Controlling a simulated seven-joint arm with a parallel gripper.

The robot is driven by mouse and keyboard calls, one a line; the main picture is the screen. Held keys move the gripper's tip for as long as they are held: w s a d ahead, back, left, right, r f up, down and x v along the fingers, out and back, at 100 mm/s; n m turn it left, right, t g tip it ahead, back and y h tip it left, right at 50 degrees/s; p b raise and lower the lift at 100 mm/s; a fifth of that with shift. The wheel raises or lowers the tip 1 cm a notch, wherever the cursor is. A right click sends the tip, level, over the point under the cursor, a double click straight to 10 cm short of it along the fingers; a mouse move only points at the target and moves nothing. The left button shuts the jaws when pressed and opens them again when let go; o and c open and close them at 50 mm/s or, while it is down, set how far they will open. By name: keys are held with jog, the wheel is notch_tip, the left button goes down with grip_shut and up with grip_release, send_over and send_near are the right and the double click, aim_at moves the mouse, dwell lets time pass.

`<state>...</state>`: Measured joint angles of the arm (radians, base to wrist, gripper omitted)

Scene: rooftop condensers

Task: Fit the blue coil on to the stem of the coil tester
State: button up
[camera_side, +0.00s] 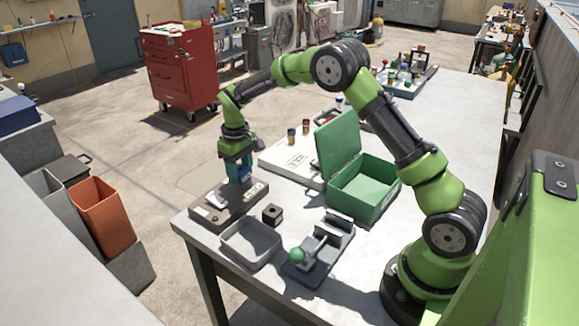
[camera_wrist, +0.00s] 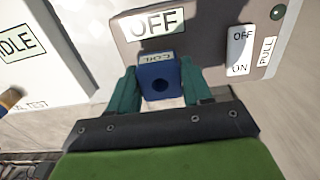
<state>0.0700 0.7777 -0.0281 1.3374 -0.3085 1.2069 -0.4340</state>
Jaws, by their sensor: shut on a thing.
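My gripper (camera_side: 238,158) hangs over the far-left end of the bench, shut on the blue coil (camera_side: 241,174). In the wrist view the coil (camera_wrist: 158,68) sits between my two teal fingers (camera_wrist: 160,90), its labelled face and dark round hole towards the camera. The coil tester (camera_side: 232,211) is a brown-grey box below my gripper. In the wrist view the tester (camera_wrist: 205,43) shows a large OFF plate and an OFF/ON switch (camera_wrist: 240,50) beside a PULL label. I cannot see the stem, and cannot tell whether the coil touches the tester.
A small black block (camera_side: 272,214) and an empty grey tray (camera_side: 250,244) stand close to the tester. A green-knobbed lever fixture (camera_side: 318,252) is nearer my base. An open green box (camera_side: 366,206) and a white board (camera_side: 285,168) lie behind. The bench edge is close by the tester.

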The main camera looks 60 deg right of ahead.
jog(key=shift+f, duration=0.8)
jog(key=o, duration=1.3)
notch_tip(320, 180, up, 17)
jog(key=shift+f, duration=0.1)
jog(key=s+a+r+m+t, duration=0.1)
jog(key=s+a+t, duration=0.1)
jog(key=s, duration=0.7)
jog(key=s+a+r+m+t+y, duration=0.1)
jog(key=s+a+t, duration=0.1)
jog(key=s, duration=0.7)
jog(key=s+a+r+m+t+y, duration=0.1)
jog(key=s+a+r+m+t, duration=0.1)
jog(key=s, duration=0.8)
jog(key=shift+a+r+t, duration=0.1)
jog(key=shift+a+t, duration=0.5)
jog(key=shift+a, duration=0.3)
